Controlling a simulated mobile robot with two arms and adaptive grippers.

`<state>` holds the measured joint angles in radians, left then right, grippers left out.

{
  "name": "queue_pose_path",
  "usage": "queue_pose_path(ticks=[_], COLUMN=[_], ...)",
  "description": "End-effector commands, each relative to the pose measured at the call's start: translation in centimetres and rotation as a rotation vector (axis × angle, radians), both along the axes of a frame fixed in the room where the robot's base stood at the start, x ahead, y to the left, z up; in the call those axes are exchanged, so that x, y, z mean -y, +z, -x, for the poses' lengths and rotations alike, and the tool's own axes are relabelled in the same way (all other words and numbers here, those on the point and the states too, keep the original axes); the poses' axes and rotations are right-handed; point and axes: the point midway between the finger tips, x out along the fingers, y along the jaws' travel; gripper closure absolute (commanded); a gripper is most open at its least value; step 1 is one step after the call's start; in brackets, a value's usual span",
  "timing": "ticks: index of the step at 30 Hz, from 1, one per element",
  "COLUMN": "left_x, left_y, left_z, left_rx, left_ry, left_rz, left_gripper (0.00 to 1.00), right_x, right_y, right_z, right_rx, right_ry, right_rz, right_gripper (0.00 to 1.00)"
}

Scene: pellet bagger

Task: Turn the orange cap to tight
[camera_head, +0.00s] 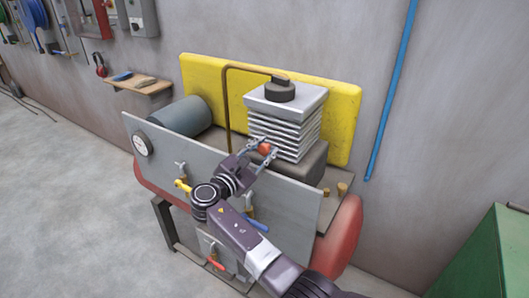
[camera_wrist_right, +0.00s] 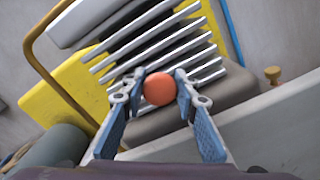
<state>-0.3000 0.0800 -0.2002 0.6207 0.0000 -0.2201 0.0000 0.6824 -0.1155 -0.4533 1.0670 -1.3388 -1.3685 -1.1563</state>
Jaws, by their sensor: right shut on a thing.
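The orange cap (camera_head: 264,148) is a small round knob at the lower front of the grey finned block (camera_head: 290,118). In the right wrist view the cap (camera_wrist_right: 159,88) sits centred in front of the fins. In the wrist view the gripper's fingertips (camera_wrist_right: 159,86) flank the cap left and right. The cap's rear and its seat are hidden. My left gripper is not seen in either view.
A grey panel (camera_head: 155,148) with a round gauge (camera_head: 142,144) stands in front of the machine. A yellow-handled valve (camera_head: 183,184), a blue handle (camera_head: 257,224) and a red handle (camera_head: 216,264) stick out. A copper pipe (camera_head: 229,100) runs beside the fins. A green cabinet (camera_head: 480,255) stands at right.

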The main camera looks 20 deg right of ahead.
Motion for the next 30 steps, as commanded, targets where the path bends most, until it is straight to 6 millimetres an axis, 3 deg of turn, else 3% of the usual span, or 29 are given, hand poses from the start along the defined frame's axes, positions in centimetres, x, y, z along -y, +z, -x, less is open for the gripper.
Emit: queue_pose_path(ticks=[17, 18, 22, 30], left_x=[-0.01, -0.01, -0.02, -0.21], left_y=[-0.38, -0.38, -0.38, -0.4], left_z=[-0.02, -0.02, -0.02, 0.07], left_rx=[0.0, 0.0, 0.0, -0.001], left_ry=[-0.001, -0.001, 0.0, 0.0], left_rz=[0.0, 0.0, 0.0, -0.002], left_gripper=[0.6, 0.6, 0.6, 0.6], right_x=[-0.05, -0.05, -0.04, 0.02], right_y=[-0.11, -0.11, -0.11, -0.17], right_z=[0.05, 0.05, 0.05, 0.06], right_rx=[0.033, 0.032, 0.032, 0.031], right_ry=[-0.001, -0.001, -0.001, -0.001], right_rz=[-0.029, -0.029, -0.029, -0.028], right_gripper=[0.97, 0.72, 0.57, 0.55])
